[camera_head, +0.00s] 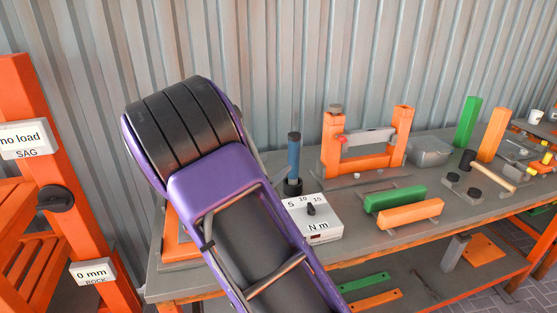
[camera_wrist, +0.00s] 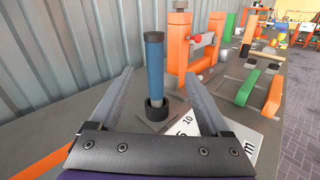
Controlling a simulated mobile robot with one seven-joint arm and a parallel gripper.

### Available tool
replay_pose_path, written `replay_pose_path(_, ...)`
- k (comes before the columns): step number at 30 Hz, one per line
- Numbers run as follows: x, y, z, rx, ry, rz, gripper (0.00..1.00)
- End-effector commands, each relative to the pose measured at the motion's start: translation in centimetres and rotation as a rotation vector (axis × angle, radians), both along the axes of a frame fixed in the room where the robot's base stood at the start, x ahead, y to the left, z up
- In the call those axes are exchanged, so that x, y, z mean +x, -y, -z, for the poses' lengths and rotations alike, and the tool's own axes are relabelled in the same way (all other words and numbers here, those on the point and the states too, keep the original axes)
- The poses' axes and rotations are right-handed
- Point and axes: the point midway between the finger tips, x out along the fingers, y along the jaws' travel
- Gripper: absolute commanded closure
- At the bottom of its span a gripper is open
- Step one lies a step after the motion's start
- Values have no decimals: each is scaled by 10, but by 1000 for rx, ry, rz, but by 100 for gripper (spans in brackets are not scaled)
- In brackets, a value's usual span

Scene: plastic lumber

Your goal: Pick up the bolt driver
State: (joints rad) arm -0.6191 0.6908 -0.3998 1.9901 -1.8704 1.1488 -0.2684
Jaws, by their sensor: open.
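The bolt driver appears to be the upright blue cylinder with a dark top (camera_head: 294,157), standing in a black collar on the workbench. It also shows in the wrist view (camera_wrist: 155,66), where the collar sits on a grey square plate. My gripper (camera_wrist: 158,76) is open and empty, with one finger on each side of the driver in the picture. I cannot tell how far apart in depth they are, but no contact shows. In the head view my purple and black arm hides most of the gripper.
A white torque box marked N m (camera_head: 314,221) stands close right of the driver. An orange frame (camera_head: 343,160) stands behind and right. Green (camera_head: 394,198) and orange (camera_head: 410,214) bars lie farther right on the bench. A corrugated wall (camera_head: 290,60) closes the back.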

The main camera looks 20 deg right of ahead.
Motion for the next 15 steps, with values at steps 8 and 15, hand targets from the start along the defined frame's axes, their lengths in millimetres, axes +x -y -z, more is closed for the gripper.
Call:
replay_pose_path(8, 15, 18, 19, -88, -79, -28, 19)
replay_pose_path(15, 52, 56, 19, -86, -77, -27, 19)
